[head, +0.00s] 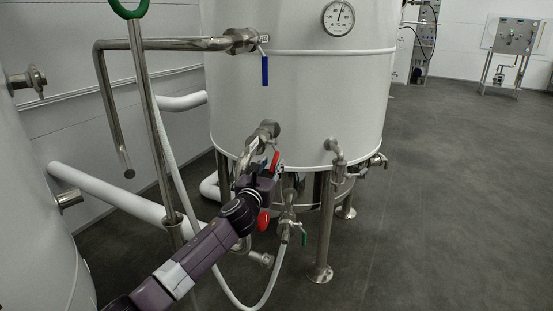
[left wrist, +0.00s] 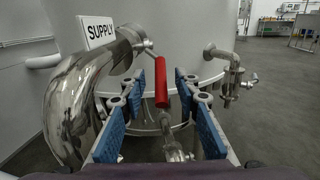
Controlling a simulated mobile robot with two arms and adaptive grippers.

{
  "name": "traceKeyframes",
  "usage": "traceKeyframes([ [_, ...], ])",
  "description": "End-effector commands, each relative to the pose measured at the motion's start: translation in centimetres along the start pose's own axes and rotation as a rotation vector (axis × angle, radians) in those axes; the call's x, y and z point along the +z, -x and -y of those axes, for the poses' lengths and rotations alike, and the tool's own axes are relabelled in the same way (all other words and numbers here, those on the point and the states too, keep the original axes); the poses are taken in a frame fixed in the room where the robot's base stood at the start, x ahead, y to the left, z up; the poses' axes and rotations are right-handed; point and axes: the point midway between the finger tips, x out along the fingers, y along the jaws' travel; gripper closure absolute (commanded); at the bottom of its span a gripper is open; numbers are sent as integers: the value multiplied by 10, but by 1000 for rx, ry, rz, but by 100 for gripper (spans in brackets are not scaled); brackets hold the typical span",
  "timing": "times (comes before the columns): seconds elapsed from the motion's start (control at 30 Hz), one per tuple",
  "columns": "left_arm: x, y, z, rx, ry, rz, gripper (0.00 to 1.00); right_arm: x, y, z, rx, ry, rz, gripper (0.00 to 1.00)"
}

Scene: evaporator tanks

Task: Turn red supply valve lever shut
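The red supply valve lever (left wrist: 161,82) stands upright in the left wrist view, on a steel valve by the SUPPLY label (left wrist: 98,31). In the head view the lever (head: 275,161) shows partly behind my left gripper (head: 262,170), low on the front of the white tank. My left gripper (left wrist: 160,100) is open, its blue-padded fingers on either side of the lever. My right gripper is in neither view.
A second red handle (head: 263,220) hangs below my left gripper. A green-handled valve (head: 304,236) and a hose (head: 270,285) are close by. A bent pipe with a blue lever (head: 265,72) is above. The floor to the right is clear.

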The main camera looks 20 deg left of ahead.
Motion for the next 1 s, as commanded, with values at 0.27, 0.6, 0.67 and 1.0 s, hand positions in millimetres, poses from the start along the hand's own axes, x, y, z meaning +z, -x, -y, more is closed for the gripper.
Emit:
traceKeyframes([
  [0.27,-2,-28,1,0,3,0,71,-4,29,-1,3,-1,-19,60],
  [0.6,-1,-61,0,0,3,1,71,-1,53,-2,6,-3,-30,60],
  [0.67,-2,-65,0,1,2,0,71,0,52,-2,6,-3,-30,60],
  [1.0,0,-75,0,-1,2,0,71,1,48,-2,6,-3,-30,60],
])
